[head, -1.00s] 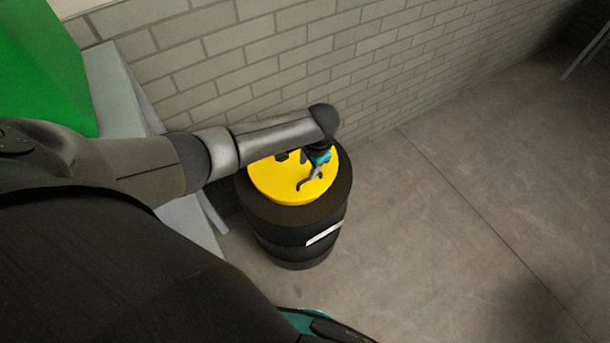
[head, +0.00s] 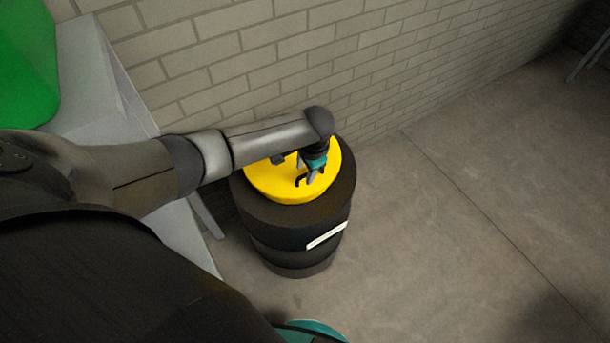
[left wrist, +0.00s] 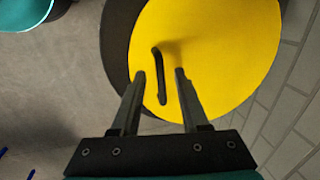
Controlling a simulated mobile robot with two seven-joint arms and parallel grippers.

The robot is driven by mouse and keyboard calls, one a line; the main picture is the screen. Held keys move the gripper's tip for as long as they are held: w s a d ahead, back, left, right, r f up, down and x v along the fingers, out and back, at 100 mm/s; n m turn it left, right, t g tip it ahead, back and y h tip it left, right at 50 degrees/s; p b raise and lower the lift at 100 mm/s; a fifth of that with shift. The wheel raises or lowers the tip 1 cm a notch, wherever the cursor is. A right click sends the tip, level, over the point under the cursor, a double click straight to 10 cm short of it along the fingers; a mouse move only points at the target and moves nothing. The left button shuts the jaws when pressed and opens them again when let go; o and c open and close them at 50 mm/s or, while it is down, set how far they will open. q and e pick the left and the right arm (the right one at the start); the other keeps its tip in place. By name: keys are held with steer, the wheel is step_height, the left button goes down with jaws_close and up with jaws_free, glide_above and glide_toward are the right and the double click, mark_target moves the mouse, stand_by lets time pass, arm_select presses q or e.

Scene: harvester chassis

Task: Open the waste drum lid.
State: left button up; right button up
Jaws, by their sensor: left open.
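The waste drum (head: 290,235) is black with a white label and stands on the floor by the brick wall. Its round yellow lid (head: 275,185) is on top and looks closed. A dark bar handle (head: 299,182) sits on the lid. My left gripper (head: 308,180) is over the lid at the handle. In the left wrist view the left gripper (left wrist: 160,75) is open, with the black handle (left wrist: 159,75) showing between its two fingers over the yellow lid (left wrist: 225,50). I cannot tell whether the fingers touch the handle. My right gripper is not in view.
A brick wall (head: 330,60) runs close behind the drum. A grey table (head: 100,80) with a green object (head: 25,65) on it stands at the left. The floor (head: 450,230) to the right of the drum is clear.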

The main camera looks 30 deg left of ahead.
arm_select(q)
steer(key=shift+f, duration=0.35)
steer(key=shift+a, duration=0.1)
jaws_close()
stand_by(1.3)
